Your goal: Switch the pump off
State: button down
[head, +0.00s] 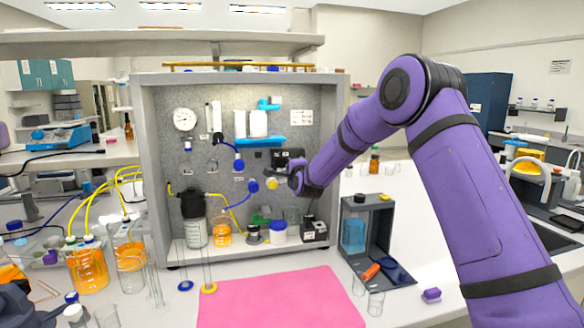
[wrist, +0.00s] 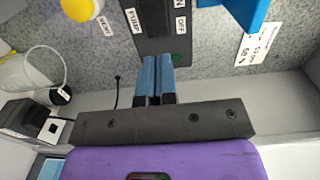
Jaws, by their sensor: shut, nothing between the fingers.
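The pump switch is a dark box (wrist: 155,44) on the grey speckled panel, with a black rocker (wrist: 154,17). Labels beside it read PUMP (wrist: 131,19) and OFF (wrist: 180,25); another label is cut off at the top edge. A small green spot (wrist: 178,59) shows on the box. My gripper (wrist: 158,60) is shut and empty, its blue fingertips over the box's near edge, below the rocker in the picture. I cannot tell whether they touch, nor which way the rocker is tilted. In the head view the dark box (head: 283,157) is partly hidden by my arm.
A yellow knob (wrist: 80,9) labelled VENT is at the left of the wrist view. Blue fittings and tubing (head: 260,141) crowd the panel. Bottles (head: 196,232) stand on the rig's floor. A pink mat (head: 280,300) lies clear in front.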

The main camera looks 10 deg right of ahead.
jog(key=s, duration=0.8)
jog(key=shift+r, duration=0.1)
